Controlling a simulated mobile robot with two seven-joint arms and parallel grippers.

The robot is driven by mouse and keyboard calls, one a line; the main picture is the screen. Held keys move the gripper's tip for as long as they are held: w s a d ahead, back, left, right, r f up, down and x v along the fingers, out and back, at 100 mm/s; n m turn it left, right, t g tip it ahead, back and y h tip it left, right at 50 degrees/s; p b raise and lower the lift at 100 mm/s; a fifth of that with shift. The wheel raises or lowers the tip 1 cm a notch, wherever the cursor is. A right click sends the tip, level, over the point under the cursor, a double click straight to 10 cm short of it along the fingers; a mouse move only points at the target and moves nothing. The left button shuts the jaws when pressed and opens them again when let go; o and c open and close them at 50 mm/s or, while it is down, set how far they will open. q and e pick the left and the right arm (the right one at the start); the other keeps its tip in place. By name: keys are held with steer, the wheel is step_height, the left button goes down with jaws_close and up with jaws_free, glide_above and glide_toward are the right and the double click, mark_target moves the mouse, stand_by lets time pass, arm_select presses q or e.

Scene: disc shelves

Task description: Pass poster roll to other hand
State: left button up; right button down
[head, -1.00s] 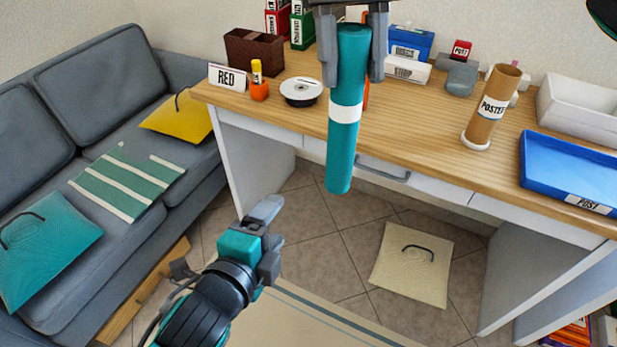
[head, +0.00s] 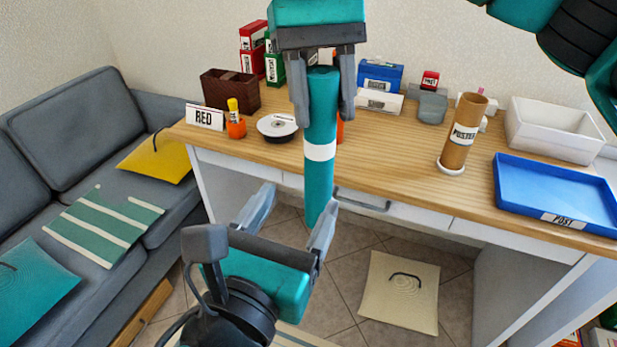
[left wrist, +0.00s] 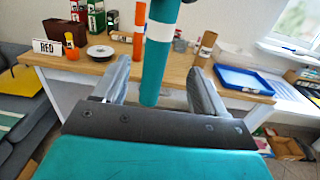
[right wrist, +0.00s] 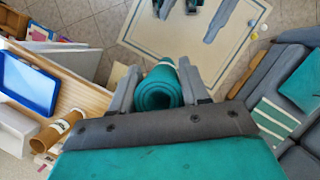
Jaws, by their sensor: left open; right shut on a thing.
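The poster roll (head: 320,120) is a teal tube with a white band, hanging upright in front of the desk. My right gripper (head: 324,108) is shut on its upper end, and the right wrist view shows the roll's end (right wrist: 157,88) between the fingers. My left gripper (head: 295,212) is open below, its fingers spread and pointing up toward the roll's lower end. In the left wrist view the roll (left wrist: 158,60) hangs down between the open left fingers (left wrist: 158,85); I cannot tell whether they touch it.
The wooden desk (head: 400,150) behind holds a brown tube marked POSTER (head: 461,133), a blue tray (head: 545,190), a white bin (head: 550,128), a RED sign (head: 205,117) and a disc spindle (head: 277,125). A grey sofa (head: 75,125) stands left.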

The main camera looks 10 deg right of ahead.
mark_target(317, 169)
arm_select(q)
steer(key=x, duration=1)
steer(key=shift+w, duration=0.1)
steer(key=shift+c, duration=0.3)
steer(key=shift+d, duration=0.1)
steer(key=c, duration=0.9)
steer(key=shift+c, duration=0.5)
arm_select(e)
steer(key=shift+c, duration=2.4)
jaws_free()
steer(key=shift+r, duration=0.1)
